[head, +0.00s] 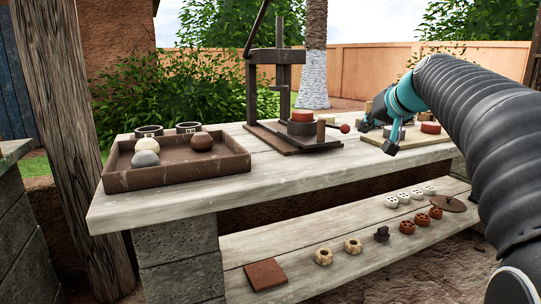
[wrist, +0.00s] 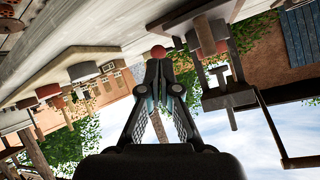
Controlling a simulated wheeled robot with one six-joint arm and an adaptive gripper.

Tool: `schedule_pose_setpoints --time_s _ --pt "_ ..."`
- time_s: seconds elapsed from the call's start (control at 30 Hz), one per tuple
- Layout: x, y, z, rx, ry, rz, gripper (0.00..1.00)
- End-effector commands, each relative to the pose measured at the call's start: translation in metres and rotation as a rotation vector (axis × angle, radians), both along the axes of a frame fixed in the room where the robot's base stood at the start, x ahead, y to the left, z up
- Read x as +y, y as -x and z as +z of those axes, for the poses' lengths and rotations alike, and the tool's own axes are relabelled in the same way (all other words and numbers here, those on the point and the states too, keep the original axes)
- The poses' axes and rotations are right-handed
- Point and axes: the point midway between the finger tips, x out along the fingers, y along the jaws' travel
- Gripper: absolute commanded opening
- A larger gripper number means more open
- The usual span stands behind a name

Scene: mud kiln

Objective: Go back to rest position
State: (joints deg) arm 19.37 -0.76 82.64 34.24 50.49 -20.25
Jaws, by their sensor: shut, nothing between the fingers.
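My gripper (head: 367,124) hangs over the right part of the bench in the head view, at the end of my raised arm. In the wrist view my gripper (wrist: 159,66) has its fingertips together and nothing between them. The red knob (head: 345,128) of the press handle is just left of the gripper in the head view. The knob also shows just beyond the fingertips in the wrist view (wrist: 158,52); I cannot tell the gap. The wrist view is turned nearly upside down.
The press (head: 283,90) stands left of the gripper. A board (head: 374,139) with clay pieces lies below the gripper. A brown tray (head: 180,177) holding several balls is at the left of the bench (head: 205,192). The lower shelf (head: 330,262) carries small parts.

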Motion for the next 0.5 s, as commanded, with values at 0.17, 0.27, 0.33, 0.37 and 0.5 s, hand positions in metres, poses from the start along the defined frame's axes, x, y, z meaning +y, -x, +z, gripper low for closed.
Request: schedule_pose_setpoints --time_s 0.17,0.27,0.33,0.37,0.5 --pt "0.048 0.076 -0.034 0.127 0.047 0.023 0.00" --pt "0.067 0.119 -0.059 0.194 0.078 0.032 0.00" --pt "0.078 0.150 -0.079 0.239 0.104 0.039 0.00" --pt "0.082 0.164 -0.088 0.259 0.116 0.042 0.00" --pt "0.095 0.226 -0.132 0.341 0.175 0.056 0.00"
